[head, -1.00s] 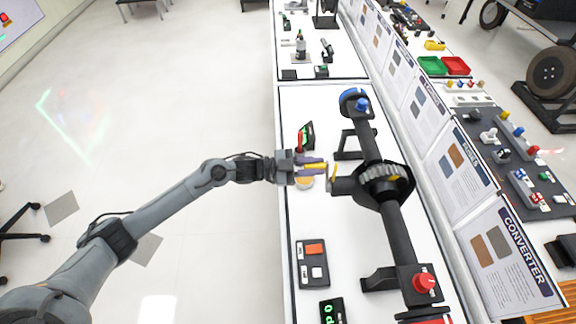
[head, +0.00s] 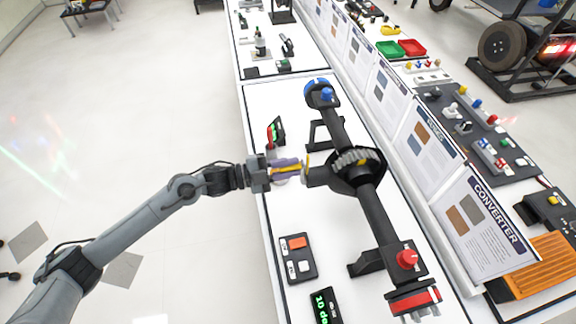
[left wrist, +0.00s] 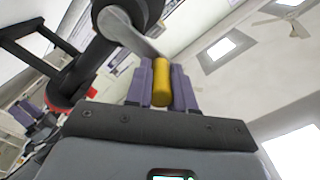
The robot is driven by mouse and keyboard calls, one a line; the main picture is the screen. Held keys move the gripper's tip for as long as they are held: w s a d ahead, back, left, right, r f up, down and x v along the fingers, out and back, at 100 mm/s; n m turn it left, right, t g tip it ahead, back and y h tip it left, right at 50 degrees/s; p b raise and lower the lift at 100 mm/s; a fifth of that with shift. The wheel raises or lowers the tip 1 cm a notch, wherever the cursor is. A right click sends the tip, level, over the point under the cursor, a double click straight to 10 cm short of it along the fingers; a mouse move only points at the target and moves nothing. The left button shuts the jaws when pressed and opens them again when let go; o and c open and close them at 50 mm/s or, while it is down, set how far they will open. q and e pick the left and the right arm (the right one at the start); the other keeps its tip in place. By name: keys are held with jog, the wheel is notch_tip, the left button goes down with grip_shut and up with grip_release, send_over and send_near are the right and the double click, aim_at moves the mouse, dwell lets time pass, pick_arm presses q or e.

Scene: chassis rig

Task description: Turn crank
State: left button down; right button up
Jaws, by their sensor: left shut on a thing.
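The crank has a short arm (head: 307,162) at the left end of a black housing (head: 357,170) on the shaft rig. Its yellow handle (left wrist: 161,82) points toward my left gripper. My left gripper (head: 288,169) is shut on this handle, with purple fingers on both sides of it. The left wrist view shows the fingers around the handle and the grey crank arm (left wrist: 128,35) running up to a round hub. A small black display (head: 322,306) with green digits reads about 10. My right gripper is not in view.
A red knob (head: 407,259) and a blue knob (head: 326,94) sit at the rig's ends. Poster boards (head: 480,225) line the right side.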

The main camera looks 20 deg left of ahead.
pick_arm(q)
jog(key=c, duration=1)
grip_release()
jog(key=v, duration=1)
jog(key=shift+s+a+p, duration=0.3)
